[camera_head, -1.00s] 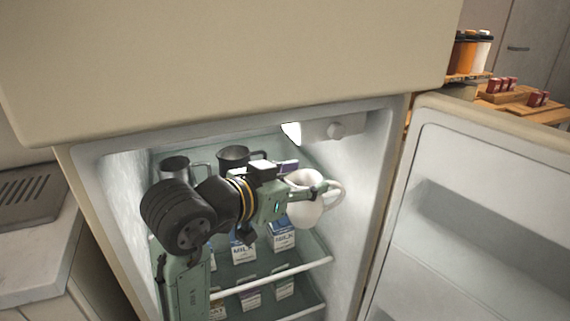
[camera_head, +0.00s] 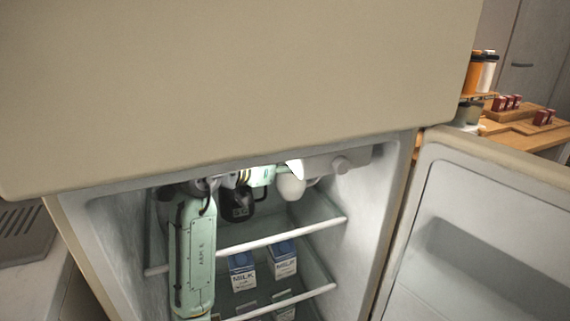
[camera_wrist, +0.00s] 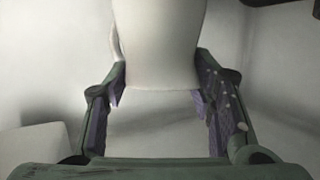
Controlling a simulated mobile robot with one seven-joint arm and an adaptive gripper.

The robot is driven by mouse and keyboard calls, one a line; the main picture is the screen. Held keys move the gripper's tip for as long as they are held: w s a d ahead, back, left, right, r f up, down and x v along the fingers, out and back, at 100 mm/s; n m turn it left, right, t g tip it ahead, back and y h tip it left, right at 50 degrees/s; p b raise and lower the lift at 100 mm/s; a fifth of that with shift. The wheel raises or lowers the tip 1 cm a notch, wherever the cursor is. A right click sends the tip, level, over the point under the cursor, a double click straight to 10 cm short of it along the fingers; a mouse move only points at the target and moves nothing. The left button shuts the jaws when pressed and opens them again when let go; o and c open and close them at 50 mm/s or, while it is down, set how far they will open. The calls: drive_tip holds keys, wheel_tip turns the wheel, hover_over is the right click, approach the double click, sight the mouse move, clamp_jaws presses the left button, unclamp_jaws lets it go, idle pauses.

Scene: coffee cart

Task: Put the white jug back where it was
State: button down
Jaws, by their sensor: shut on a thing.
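The white jug (camera_head: 291,187) is inside the open fridge, high up at the right end of my arm, with its upper part hidden by the fridge's top edge. In the wrist view the jug (camera_wrist: 158,45) fills the upper middle, between the two fingers of my gripper (camera_wrist: 158,105). My gripper is shut on it, with the purple pads against its sides. I cannot tell whether the jug touches a shelf.
A dark jug (camera_head: 237,205) stands behind my arm on the upper shelf (camera_head: 285,235). Milk cartons (camera_head: 283,259) stand on the shelf below. The fridge door (camera_head: 490,220) is open at the right. The fridge's right wall (camera_head: 365,215) is close to the jug.

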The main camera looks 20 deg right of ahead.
drive_tip(key=w, duration=0.3)
drive_tip(key=shift+w+d, duration=0.1)
drive_tip(key=shift+d, duration=0.15)
drive_tip(key=shift+f+p, duration=0.45)
drive_tip(key=shift+f, duration=1.25)
drive_tip(key=shift+f, duration=0.15)
drive_tip(key=c, duration=0.7)
unclamp_jaws()
drive_tip(key=shift+f, duration=0.1)
drive_tip(key=shift+r, duration=0.35)
drive_tip(key=p+v, duration=0.1)
drive_tip(key=v, duration=0.6)
drive_tip(key=shift+a+f, duration=0.1)
drive_tip(key=shift+a, duration=0.1)
